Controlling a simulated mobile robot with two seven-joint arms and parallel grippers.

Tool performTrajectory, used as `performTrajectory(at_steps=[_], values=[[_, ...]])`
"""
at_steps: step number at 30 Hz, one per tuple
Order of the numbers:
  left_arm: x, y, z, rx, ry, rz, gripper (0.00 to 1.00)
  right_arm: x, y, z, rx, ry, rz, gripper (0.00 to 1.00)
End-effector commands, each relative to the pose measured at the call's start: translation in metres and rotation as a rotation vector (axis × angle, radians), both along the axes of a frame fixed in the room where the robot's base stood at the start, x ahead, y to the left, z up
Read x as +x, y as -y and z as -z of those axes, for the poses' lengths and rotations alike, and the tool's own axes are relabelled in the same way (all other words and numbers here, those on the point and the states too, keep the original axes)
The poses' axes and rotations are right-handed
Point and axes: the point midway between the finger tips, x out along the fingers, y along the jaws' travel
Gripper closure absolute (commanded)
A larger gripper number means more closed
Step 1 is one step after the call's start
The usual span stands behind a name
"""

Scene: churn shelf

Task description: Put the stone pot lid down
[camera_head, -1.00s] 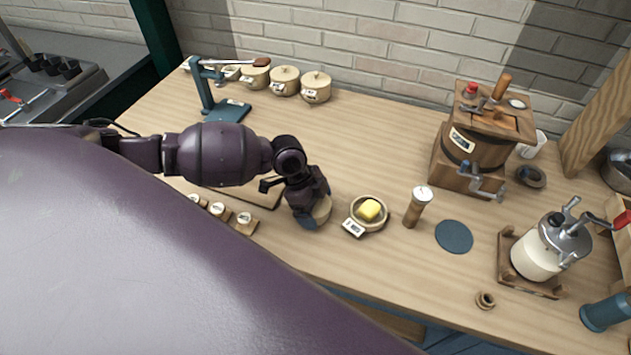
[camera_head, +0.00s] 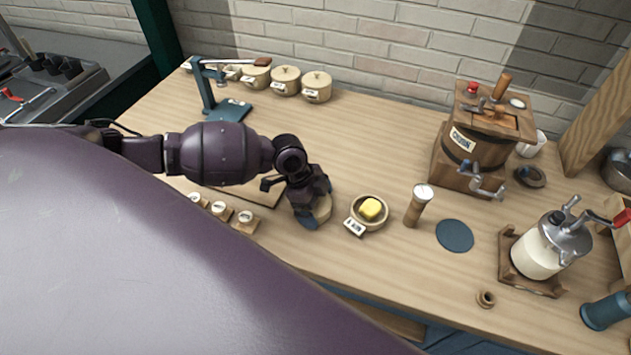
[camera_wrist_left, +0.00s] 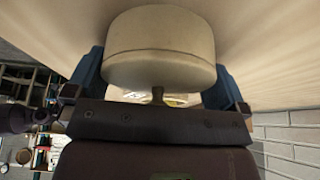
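The stone pot lid (camera_head: 323,208) is a thick cream disc at my left gripper (camera_head: 314,215), just left of the small pot with a yellow butter block. In the left wrist view the lid (camera_wrist_left: 160,48) sits between the two blue fingers of the left gripper (camera_wrist_left: 158,80), its knob pointing back towards the palm. The fingers appear to press on both sides of it. The lid is low over the worktop; whether it touches is hidden. The open pot (camera_head: 354,222) stands on the worktop with a label on its front. My right gripper is out of view.
A wooden shaker (camera_head: 414,207) and a dark round mat (camera_head: 454,236) lie right of the pot. Lidded pots (camera_head: 286,82) line the wall. A wooden churn (camera_head: 475,155) stands behind right.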

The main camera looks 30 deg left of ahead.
Motion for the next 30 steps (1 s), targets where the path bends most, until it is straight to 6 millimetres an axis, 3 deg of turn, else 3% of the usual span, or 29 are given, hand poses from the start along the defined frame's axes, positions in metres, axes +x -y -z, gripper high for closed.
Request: performTrajectory(at_steps=[1, 8, 24, 30], values=[[-0.010, 0.002, 0.016, 0.002, -0.020, 0.000, 0.00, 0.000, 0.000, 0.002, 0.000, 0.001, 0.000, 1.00], [-0.010, 0.002, 0.008, 0.003, -0.019, 0.001, 0.00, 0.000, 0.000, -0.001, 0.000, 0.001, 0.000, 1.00], [-0.015, -0.033, -0.085, 0.005, -0.014, 0.002, 0.00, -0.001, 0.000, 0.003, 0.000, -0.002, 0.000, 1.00], [-0.017, -0.041, -0.107, 0.004, -0.015, 0.001, 0.00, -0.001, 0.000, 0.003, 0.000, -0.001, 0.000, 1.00]])
